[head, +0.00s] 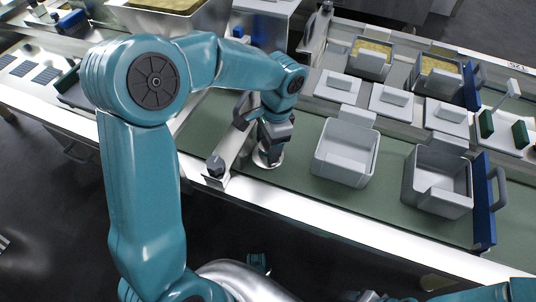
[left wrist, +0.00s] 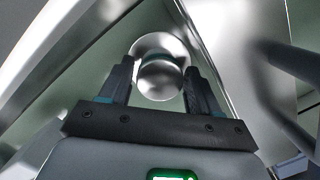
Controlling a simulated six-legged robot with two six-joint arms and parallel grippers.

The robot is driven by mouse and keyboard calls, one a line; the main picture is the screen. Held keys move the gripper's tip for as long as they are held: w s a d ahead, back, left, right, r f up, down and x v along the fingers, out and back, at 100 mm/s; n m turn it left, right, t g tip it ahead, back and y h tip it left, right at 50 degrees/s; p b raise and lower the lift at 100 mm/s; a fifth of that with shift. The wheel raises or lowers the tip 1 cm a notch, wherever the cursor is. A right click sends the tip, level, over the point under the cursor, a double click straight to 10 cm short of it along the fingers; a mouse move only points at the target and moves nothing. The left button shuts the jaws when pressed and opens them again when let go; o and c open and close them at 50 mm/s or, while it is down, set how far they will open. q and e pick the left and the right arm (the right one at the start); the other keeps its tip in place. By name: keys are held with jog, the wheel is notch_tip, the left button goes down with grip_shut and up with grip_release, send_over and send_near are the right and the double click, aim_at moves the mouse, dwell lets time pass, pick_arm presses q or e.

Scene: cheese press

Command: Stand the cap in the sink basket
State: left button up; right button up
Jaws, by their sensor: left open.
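A shiny round metal piece, which looks like the cap (head: 264,161), is on the green work surface under my left gripper. In the left wrist view the cap (left wrist: 160,78) shows a pale rim and a rounded, mirror-like middle. My left gripper (head: 272,148) points down over it; its open fingers (left wrist: 163,82) lie on either side of the metal piece in the wrist view. I cannot tell whether they touch it. I cannot pick out the sink basket for certain. My right gripper is not in view.
A slanted metal bar (head: 233,142) stands just left of my left gripper. An open grey box (head: 345,153) and another grey box (head: 438,180) with a blue side plate (head: 484,205) stand to the right. White lids (head: 338,87) lie behind. Green surface between the boxes is clear.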

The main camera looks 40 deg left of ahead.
pick_arm(q)
jog(key=shift+f, duration=0.1)
jog(key=c, duration=1)
